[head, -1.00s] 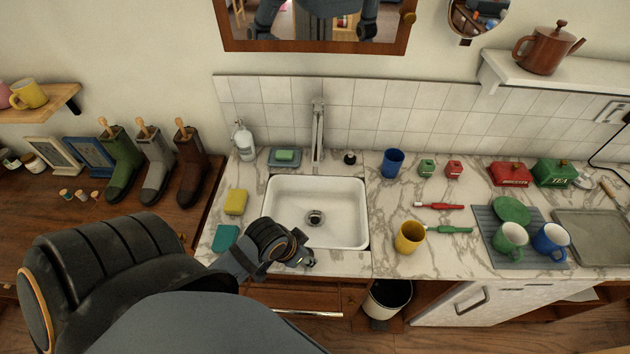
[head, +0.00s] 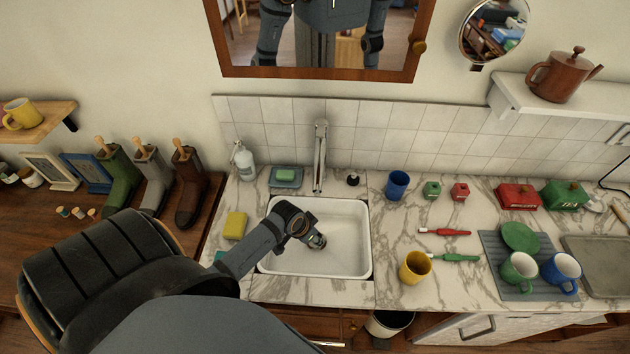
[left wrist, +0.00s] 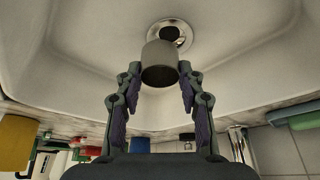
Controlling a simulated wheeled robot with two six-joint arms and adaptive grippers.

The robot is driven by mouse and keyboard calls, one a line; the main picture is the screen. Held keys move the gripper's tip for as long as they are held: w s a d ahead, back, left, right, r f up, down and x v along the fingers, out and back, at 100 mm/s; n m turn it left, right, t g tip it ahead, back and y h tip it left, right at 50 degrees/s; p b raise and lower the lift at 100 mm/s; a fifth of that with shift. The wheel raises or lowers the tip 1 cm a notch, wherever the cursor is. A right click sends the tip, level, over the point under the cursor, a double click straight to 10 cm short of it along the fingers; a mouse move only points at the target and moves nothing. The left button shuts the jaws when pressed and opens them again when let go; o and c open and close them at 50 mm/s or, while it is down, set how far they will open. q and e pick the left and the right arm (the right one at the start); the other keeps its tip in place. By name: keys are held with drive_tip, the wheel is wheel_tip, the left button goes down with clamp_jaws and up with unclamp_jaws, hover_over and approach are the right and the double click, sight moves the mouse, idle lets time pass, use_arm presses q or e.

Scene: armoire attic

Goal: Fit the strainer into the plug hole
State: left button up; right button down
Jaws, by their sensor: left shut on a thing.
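The strainer (left wrist: 160,64) is a grey metal cylinder in the left wrist view. My left gripper (left wrist: 160,76) is shut on it, one finger on each side. The plug hole (left wrist: 176,28) is a round metal-rimmed drain in the white sink (left wrist: 90,62). The strainer overlaps the near edge of the drain in this view, apparently held above it; the exact gap cannot be told. In the head view my left gripper (head: 314,236) is over the middle of the sink (head: 345,212), and hides the plug hole. My right gripper is not in view.
The tap (head: 320,155) rises behind the sink. A yellow sponge (head: 235,225) lies left of it. A yellow cup (head: 414,267) and a blue cup (head: 397,185) stand to the right. The sink basin is otherwise empty.

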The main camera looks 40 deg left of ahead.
use_arm(q)
drive_tip(key=w+f, duration=0.1)
drive_tip(key=w+a+f, duration=0.1)
drive_tip(key=f, duration=0.1)
drive_tip(key=shift+w, duration=0.2)
drive_tip(key=shift+f, duration=1.6)
drive_tip(key=o, duration=1.2)
drive_tip(key=shift+f, duration=0.1)
drive_tip(key=shift+c, duration=0.2)
drive_tip(key=v, duration=1.2)
drive_tip(key=shift+s, duration=0.1)
